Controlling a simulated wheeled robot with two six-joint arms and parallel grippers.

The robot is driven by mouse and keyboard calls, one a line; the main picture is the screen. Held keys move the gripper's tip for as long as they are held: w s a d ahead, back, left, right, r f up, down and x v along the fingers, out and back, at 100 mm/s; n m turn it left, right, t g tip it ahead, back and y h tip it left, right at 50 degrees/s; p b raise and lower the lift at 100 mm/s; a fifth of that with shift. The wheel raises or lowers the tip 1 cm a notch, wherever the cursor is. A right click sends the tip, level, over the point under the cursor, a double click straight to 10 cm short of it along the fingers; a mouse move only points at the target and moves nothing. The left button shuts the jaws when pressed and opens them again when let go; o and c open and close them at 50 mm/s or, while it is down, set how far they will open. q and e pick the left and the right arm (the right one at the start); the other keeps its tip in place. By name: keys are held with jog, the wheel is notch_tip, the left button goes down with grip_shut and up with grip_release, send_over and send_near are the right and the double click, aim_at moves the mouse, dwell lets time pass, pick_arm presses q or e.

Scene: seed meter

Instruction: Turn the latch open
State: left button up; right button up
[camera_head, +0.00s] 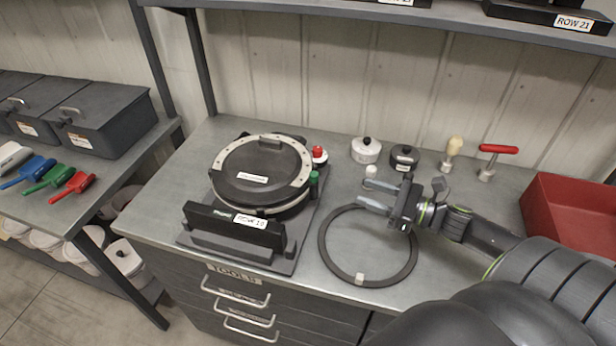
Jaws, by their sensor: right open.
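The seed meter (262,165) is a round dark housing with a pale ring around its black lid. It sits on a dark base with a "ROW 19" label (250,221) at the front. A green-topped handle (314,180) stands upright at its right side, and a red knob (318,152) on a white body is just behind it. I cannot tell which part is the latch. My right gripper (364,187) is open and empty, right of the meter and above the bench, its fingers pointing left toward the green handle without touching it. My left gripper is not in view.
A dark ring (328,262) lies on the bench below my right gripper. Behind are a white pot (366,151), a dark pot (404,158), a cream-knobbed tool (452,150) and a red T-handle (498,149). A red bin (568,215) is at right. A shelf (440,14) hangs above.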

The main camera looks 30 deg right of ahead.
jog(key=s+d+y, duration=0.1)
jog(key=y, duration=0.1)
send_near(311, 173)
jog(key=shift+n+g, duration=0.3)
jog(key=p+x, duration=0.3)
jog(key=x, duration=0.7)
jog(key=shift+d+r+p, duration=0.1)
jog(key=shift+p, duration=0.25)
jog(key=shift+w+a, duration=0.35)
jog(key=shift+w, duration=0.15)
grip_shut()
